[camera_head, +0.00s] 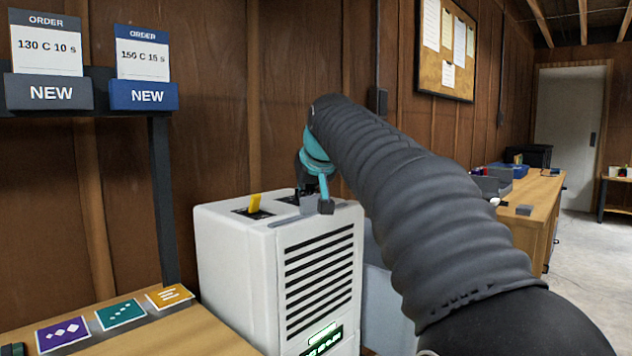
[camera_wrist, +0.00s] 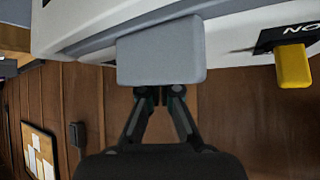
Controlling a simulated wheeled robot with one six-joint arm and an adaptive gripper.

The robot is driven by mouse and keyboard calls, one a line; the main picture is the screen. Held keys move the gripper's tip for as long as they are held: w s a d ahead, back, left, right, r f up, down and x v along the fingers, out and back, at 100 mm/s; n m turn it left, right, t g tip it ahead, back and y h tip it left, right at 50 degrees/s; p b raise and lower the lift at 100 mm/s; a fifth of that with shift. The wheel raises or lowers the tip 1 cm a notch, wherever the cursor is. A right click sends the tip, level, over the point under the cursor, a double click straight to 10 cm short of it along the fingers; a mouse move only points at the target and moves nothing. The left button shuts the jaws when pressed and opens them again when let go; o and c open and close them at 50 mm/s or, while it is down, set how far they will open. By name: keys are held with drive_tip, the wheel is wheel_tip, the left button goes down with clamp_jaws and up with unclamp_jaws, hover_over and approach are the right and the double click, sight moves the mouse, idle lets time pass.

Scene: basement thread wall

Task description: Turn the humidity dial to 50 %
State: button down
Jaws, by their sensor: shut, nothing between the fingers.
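A white box-shaped machine (camera_head: 235,250) with dark slots down its front stands against the wood wall. A yellow lever or knob (camera_head: 255,202) stands on a black plate on its top; it also shows at the right of the wrist view (camera_wrist: 292,66), beside partly cut-off white lettering. My gripper (camera_head: 325,205) is at the machine's top front edge. In the wrist view its shut, empty fingertips (camera_wrist: 160,93) are right at a grey block (camera_wrist: 162,52); contact cannot be told. A second black plate is partly hidden behind my gripper. No dial with a readable humidity scale is visible.
A green-lit display (camera_head: 322,340) sits low on the machine's front, cut off by the frame. Order cards (camera_head: 143,55) hang at the upper left above a wooden bench (camera_head: 170,335) with coloured tiles. My arm hides much of the right side. A workbench (camera_head: 540,200) stands farther back.

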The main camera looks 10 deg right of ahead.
drive_tip(key=shift+w+r+p, duration=0.15)
drive_tip(key=shift+w+p, duration=0.2)
drive_tip(key=shift+w, duration=1.45)
